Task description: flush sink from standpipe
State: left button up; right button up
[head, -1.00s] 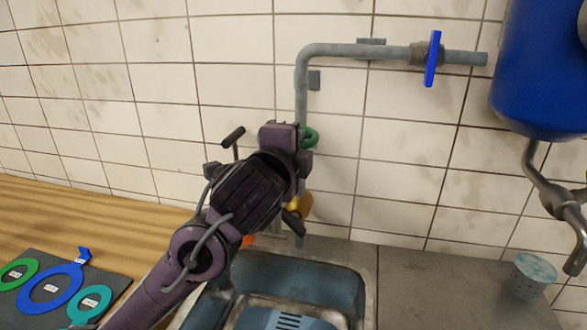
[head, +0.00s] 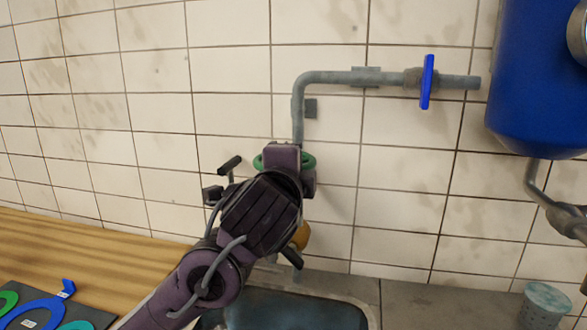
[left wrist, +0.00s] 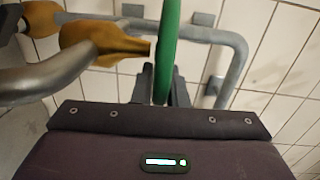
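The grey standpipe (head: 298,115) rises along the tiled wall and bends right at the top to a blue valve handle (head: 427,82). A green handwheel (head: 308,161) sits low on the pipe, partly hidden by my left gripper (head: 283,158). In the left wrist view the green rim (left wrist: 168,45) runs between my left fingertips (left wrist: 163,75), which lie close on both sides. An orange-yellow part (head: 301,236) shows below the wheel. The sink (head: 295,312) is below, its front cut off and its left part behind my arm. My right gripper is not in view.
A blue tank (head: 535,85) hangs at the right with a metal pipe (head: 533,180) under it. A pale perforated cup (head: 543,303) stands on the grey counter (head: 440,297).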

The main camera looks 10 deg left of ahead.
pick_arm(q)
jog(key=o, duration=0.4)
jog(key=shift+w+d+f, duration=0.1)
jog(key=shift+o, duration=0.2)
jog(key=s+b, duration=0.1)
jog(key=s, duration=0.7)
jog(key=shift+r, duration=0.25)
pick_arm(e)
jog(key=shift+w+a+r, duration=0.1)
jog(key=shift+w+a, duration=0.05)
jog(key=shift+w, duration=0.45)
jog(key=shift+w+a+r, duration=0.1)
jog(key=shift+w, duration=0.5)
pick_arm(q)
jog(key=shift+d, duration=0.1)
